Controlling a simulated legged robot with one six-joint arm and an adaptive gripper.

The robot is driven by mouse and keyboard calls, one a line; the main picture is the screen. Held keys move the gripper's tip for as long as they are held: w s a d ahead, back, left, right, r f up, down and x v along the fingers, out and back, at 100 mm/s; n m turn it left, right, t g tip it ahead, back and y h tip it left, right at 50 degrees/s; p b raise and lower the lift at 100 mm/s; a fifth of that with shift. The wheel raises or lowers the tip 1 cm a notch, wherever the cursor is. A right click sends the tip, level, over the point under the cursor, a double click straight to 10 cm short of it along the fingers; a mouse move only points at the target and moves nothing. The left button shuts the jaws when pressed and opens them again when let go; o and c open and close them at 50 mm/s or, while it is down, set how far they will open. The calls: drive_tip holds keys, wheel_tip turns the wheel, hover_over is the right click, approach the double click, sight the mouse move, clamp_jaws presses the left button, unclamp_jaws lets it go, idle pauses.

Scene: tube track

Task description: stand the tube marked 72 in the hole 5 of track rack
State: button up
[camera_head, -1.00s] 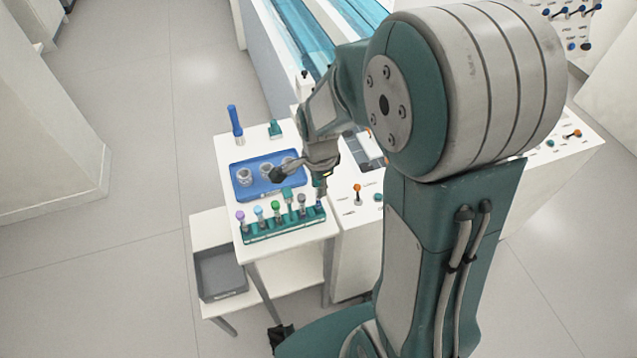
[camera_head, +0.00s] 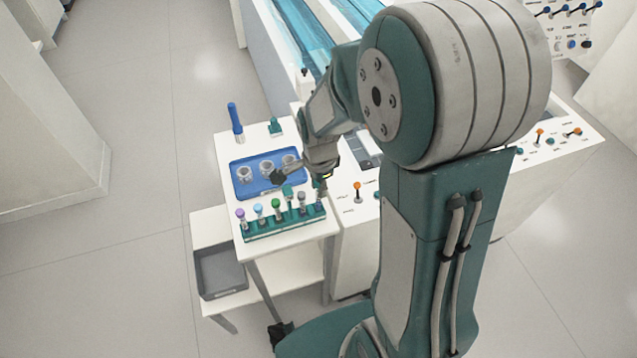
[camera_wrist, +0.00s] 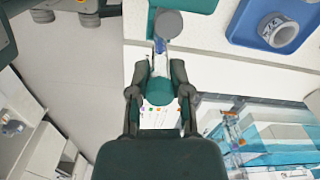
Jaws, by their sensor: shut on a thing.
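My gripper (camera_head: 321,186) is at the right end of the teal track rack (camera_head: 262,234). In the wrist view my gripper (camera_wrist: 160,80) is shut on a teal-capped tube (camera_wrist: 160,91). Its clear body points away from the wrist, with blue near its far end, close to the rack. I cannot tell how far its lower end sits in a hole. A grey-capped tube (camera_wrist: 168,24) stands just beside it. Purple (camera_head: 240,213), light blue (camera_head: 259,208) and green (camera_head: 276,204) caps stand further left in the rack. No tube marking or hole number is readable.
A blue tray (camera_head: 240,187) with round cups lies behind the rack. A blue upright object (camera_head: 235,120) and a small teal block (camera_head: 275,127) stand at the back. A grey bin (camera_head: 221,274) is on the lower shelf. A panel with knobs is to the right.

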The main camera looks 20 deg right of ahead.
drive_tip(key=shift+f, duration=0.8)
idle(0.4)
drive_tip(key=o, duration=0.9)
wheel_tip(320, 180, up, 12)
drive_tip(key=shift+f, duration=0.1)
idle(0.9)
